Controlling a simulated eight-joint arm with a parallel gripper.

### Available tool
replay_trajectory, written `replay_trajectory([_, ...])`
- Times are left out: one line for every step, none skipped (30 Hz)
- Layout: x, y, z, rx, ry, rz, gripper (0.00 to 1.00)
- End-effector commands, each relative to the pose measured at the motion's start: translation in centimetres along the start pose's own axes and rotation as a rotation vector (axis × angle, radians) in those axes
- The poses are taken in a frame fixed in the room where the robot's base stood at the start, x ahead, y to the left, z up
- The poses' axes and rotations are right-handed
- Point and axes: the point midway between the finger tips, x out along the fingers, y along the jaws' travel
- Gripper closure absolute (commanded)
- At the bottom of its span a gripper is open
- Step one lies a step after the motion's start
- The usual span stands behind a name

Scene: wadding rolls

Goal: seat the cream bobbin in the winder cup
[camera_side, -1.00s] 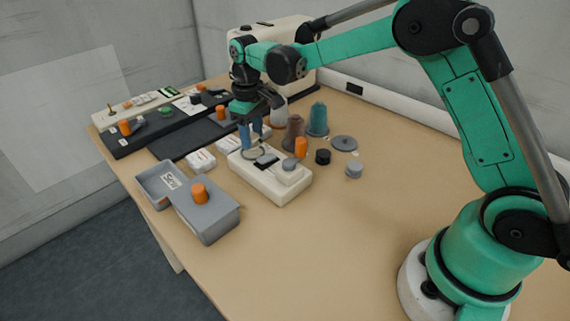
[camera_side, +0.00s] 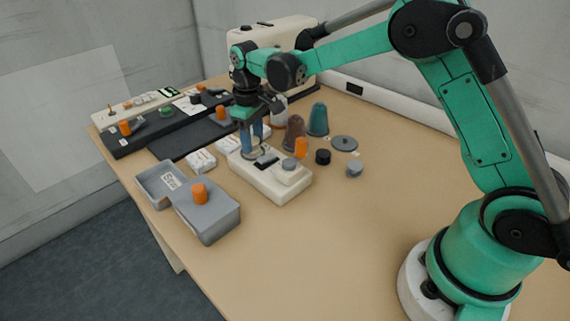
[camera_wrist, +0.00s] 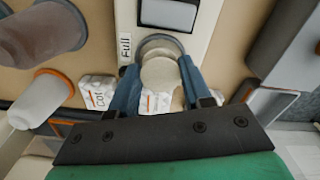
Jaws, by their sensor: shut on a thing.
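The winder (camera_side: 265,183) is a cream block on the table, with a grey ring-like cup (camera_side: 248,156) at its far end. In the wrist view the cup (camera_wrist: 158,38) shows as a grey arc beside a "Full" label on the winder (camera_wrist: 205,30). My gripper (camera_side: 254,148) points down over the cup. Its blue fingers are shut on the cream bobbin (camera_wrist: 160,74), a round pale disc between the fingertips. The bobbin overlaps the cup in the wrist view; I cannot tell whether it touches it. The fingers hide the bobbin in the side view.
The table front is clear.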

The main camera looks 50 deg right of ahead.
Motion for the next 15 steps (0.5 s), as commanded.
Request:
replay_trajectory([0.00, 0.00, 0.00, 0.000, 0.000, 0.000, 1.00])
replay_trajectory([0.00, 0.00, 0.00, 0.000, 0.000, 0.000, 1.00])
replay_trajectory([-0.01, 0.00, 0.00, 0.000, 0.000, 0.000, 1.00])
replay_trajectory([-0.01, 0.00, 0.00, 0.000, 0.000, 0.000, 1.00])
replay_trajectory([-0.01, 0.00, 0.00, 0.000, 0.000, 0.000, 1.00])
replay_trajectory([-0.01, 0.00, 0.00, 0.000, 0.000, 0.000, 1.00])
replay_trajectory([0.00, 0.00, 0.00, 0.000, 0.000, 0.000, 1.00])
replay_trajectory([0.01, 0.00, 0.00, 0.000, 0.000, 0.000, 1.00])
replay_trajectory([0.04, 0.00, 0.00, 0.000, 0.000, 0.000, 1.00])
replay_trajectory([0.08, 0.00, 0.00, 0.000, 0.000, 0.000, 1.00])
replay_trajectory([0.13, 0.00, 0.00, 0.000, 0.000, 0.000, 1.00])
replay_trajectory([0.22, 0.00, 0.00, 0.000, 0.000, 0.000, 1.00])
replay_trajectory([0.29, 0.00, 0.00, 0.000, 0.000, 0.000, 1.00])
replay_trajectory([0.38, 0.00, 0.01, 0.000, 0.000, 0.000, 1.00])
replay_trajectory([0.49, 0.00, 0.01, 0.000, 0.000, 0.000, 1.00])
